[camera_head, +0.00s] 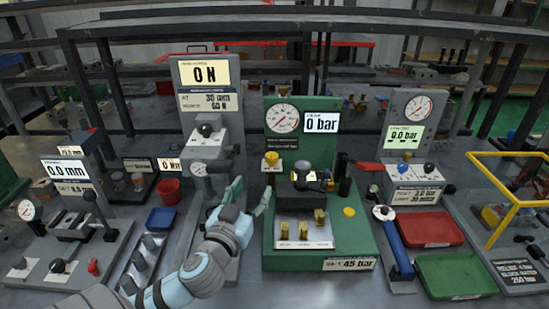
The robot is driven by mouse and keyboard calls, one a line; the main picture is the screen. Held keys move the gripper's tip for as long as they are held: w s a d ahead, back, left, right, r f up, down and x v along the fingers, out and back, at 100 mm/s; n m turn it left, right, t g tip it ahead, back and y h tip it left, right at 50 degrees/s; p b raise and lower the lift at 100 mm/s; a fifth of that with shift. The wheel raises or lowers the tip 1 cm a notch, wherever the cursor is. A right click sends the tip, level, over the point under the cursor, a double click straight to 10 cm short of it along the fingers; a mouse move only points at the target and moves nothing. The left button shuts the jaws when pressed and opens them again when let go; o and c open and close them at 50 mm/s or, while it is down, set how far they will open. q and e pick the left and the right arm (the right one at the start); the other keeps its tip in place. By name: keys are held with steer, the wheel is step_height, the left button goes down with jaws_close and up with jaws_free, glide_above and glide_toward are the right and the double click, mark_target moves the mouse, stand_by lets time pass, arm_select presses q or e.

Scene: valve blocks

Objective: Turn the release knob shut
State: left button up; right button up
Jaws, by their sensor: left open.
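The green test station (345,250) stands in the middle, with a dial gauge (283,118) and a display (321,123) reading 0 bar. A yellow knob (271,159) sits on the upper left of its green body, and a black lever or handle (345,170) stands on its right. I cannot read which control is marked release. A dark block (305,188) sits on the station above a pale plate (303,231) with several brass fittings. My left gripper (250,193) is open and empty, left of the station and below the yellow knob, apart from it. My right gripper is not in view.
Right are a blue-handled torque wrench (394,243), red (431,229) and green trays (456,274), and a yellow frame (510,225).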

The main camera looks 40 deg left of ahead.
mark_target(272, 161)
arm_select(q)
steer(key=x, duration=1.3)
steer(key=shift+c, duration=0.3)
steer(key=c, duration=1.1)
steer(key=shift+w+d+f+n+g+y+b, duration=0.1)
steer(key=shift+n+g+y+b, duration=0.1)
steer(key=shift+n+y+b, duration=0.25)
steer(key=shift+d+n+g+y+b, duration=0.15)
steer(key=shift+n+g+y, duration=0.1)
steer(key=shift+y, duration=0.3)
steer(key=n+g+y+b, duration=0.1)
steer(key=n+y+b, duration=0.1)
steer(key=y, duration=0.1)
steer(key=shift+w+d+f+g, duration=0.1)
steer(key=shift+g, duration=0.25)
steer(key=shift+n+g+y, duration=0.3)
steer(key=shift+n+y, duration=0.1)
steer(key=shift+r, duration=0.2)
